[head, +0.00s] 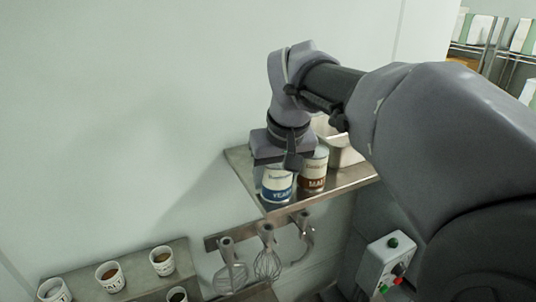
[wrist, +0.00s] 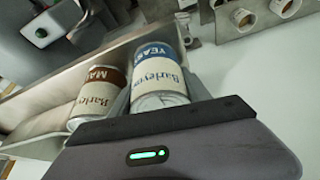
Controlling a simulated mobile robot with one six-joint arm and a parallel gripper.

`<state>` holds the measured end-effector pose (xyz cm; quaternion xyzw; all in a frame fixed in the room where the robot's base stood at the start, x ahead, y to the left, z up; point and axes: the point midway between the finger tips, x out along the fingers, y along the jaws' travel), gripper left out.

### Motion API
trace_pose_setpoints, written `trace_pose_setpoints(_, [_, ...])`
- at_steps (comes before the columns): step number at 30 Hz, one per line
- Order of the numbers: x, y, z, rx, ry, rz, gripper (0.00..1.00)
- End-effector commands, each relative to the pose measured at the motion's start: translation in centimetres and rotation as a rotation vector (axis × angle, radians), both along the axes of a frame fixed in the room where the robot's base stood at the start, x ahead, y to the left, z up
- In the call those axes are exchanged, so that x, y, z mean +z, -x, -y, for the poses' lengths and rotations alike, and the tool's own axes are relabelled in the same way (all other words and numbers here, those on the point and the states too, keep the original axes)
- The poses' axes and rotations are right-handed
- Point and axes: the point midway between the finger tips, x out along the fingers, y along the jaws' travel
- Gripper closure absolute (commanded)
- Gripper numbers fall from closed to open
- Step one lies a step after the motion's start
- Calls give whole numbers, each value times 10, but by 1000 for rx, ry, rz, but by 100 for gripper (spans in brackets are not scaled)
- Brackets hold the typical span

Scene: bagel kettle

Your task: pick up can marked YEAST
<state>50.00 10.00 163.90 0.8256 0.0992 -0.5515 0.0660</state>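The can marked YEAST (head: 277,187) is white with a blue band and stands near the front edge of a metal wall shelf (head: 335,184). The YEAST can also shows in the wrist view (wrist: 158,72), lying between my two fingers. My gripper (head: 276,166) points down over the can from above, with one finger on each side. The fingers are apart, with narrow gaps seeming to show beside the can; contact is hard to judge. The can's top is partly hidden by my gripper in the head view.
A can with a brown band marked MALT (head: 313,170) stands close beside the YEAST can on the right. A metal container (head: 342,150) stands behind it. Whisks (head: 267,262) hang below the shelf. Several paper cups (head: 110,276) are at lower left.

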Motion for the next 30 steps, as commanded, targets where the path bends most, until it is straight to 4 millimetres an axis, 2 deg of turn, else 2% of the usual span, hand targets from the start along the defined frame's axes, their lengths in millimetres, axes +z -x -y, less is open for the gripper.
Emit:
trace_pose_setpoints(1, [0, 0, 0, 0, 0, 0, 59])
trace_pose_setpoints(7, [0, 0, 0, 0, 0, 0, 97])
trace_pose_setpoints(17, [4, 0, 0, 0, 0, 1, 97])
trace_pose_setpoints(30, [37, -2, 0, -3, 1, 1, 97])
